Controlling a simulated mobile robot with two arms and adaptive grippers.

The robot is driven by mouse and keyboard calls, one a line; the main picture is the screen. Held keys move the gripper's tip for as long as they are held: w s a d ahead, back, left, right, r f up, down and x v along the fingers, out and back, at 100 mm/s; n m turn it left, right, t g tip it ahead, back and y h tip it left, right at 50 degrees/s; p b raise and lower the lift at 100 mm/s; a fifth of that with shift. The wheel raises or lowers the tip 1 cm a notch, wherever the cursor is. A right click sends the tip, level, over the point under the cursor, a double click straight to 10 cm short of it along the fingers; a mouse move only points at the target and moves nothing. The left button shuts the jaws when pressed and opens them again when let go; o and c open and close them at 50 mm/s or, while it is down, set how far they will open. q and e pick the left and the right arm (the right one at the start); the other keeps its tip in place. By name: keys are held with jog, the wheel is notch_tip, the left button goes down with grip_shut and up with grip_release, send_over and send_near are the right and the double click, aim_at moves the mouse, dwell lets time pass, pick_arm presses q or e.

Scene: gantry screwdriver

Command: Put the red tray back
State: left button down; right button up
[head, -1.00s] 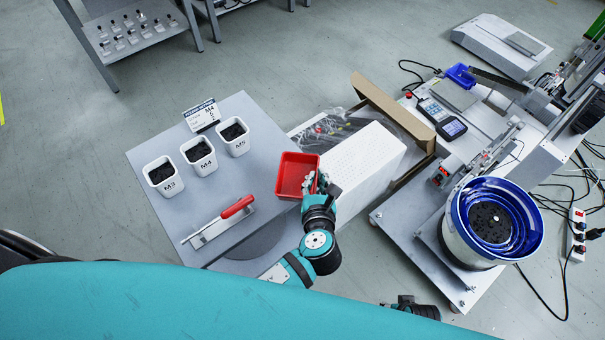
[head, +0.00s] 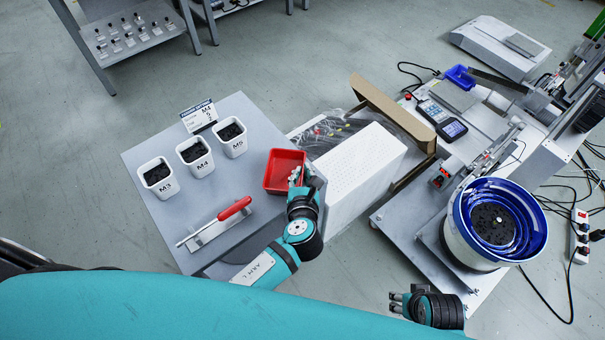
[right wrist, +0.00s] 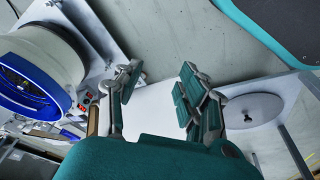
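The red tray (head: 284,158) is at the right edge of the grey table (head: 236,108) in the head view, upright and seemingly empty. My left gripper (head: 298,177) is at the tray's near right corner, with its fingers closed on the tray's rim. The hand partly hides that corner. I cannot tell whether the tray touches the table or hangs just above it. My right gripper (head: 397,303) is low in the head view, away from the table and empty. In the right wrist view its fingers (right wrist: 157,95) are spread apart.
White cups marked M3 (head: 158,177), M4 (head: 196,156) and M5 (head: 231,136) stand left of the tray. A red-handled screwdriver (head: 233,209) lies nearer me. A white box (head: 357,170) and a blue bowl feeder (head: 497,221) stand to the right.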

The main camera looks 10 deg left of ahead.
pick_arm(q)
jog(key=c, duration=2)
grip_release()
jog(key=shift+f, duration=0.15)
jog(key=o, duration=0.5)
jog(key=shift+r, duration=0.2)
jog(key=p+v, duration=0.2)
jog(key=v, duration=1)
jog(key=shift+d+p, duration=0.1)
jog(key=shift+p, duration=0.2)
pick_arm(e)
notch_tip(320, 180, down, 8)
jog(key=s, duration=0.2)
jog(key=shift+s+d+f, duration=0.15)
jog(key=shift+s+f, duration=0.05)
jog(key=shift+s, duration=0.15)
jog(key=shift+s+g, duration=0.1)
jog(key=shift+g, duration=0.2)
